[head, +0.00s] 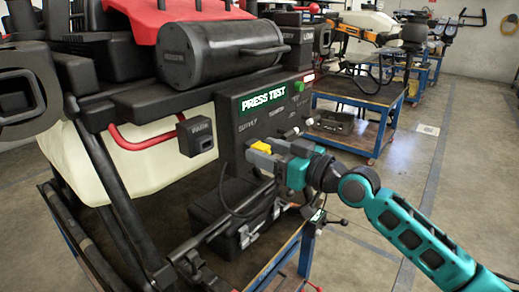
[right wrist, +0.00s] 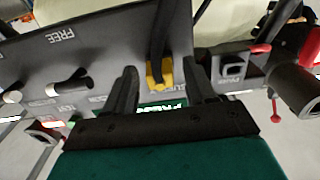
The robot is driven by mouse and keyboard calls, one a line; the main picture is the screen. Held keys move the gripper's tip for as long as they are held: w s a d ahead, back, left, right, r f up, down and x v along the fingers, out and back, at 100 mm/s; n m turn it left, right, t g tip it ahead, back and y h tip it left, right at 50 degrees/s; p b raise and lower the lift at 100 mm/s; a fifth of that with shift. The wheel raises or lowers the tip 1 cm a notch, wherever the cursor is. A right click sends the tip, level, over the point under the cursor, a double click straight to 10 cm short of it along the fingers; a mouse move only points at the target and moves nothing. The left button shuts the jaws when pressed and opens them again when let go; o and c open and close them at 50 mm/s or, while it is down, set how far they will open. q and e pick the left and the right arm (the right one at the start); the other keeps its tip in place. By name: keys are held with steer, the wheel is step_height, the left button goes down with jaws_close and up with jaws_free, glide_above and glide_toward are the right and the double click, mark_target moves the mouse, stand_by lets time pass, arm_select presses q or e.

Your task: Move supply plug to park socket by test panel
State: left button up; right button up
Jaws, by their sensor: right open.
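The supply plug (head: 262,146) is yellow and sits at the SUPPLY position on the dark test panel (head: 240,120). In the right wrist view the yellow plug (right wrist: 160,72) has a black cable running upward from it. My right gripper (head: 266,152) is open, with one finger on each side of the plug; it also shows in the right wrist view (right wrist: 161,80). I cannot tell whether the fingers touch the plug. The park socket (head: 197,136) is a dark box marked PARK, left of the panel; it also shows in the right wrist view (right wrist: 232,67). My left gripper is not in view.
A black cylinder (head: 210,52) lies above the park socket. A red hose (head: 150,140) runs left of the socket. Levers (head: 290,132) stick out of the panel near my gripper. A black case (head: 235,215) sits below. The floor at right is open.

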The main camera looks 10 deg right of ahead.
mark_target(267, 152)
stand_by(0.4)
steer(key=shift+c, duration=0.2)
jaws_close()
stand_by(0.5)
steer(key=shift+b+v, duration=0.4)
steer(key=shift+v, duration=2.6)
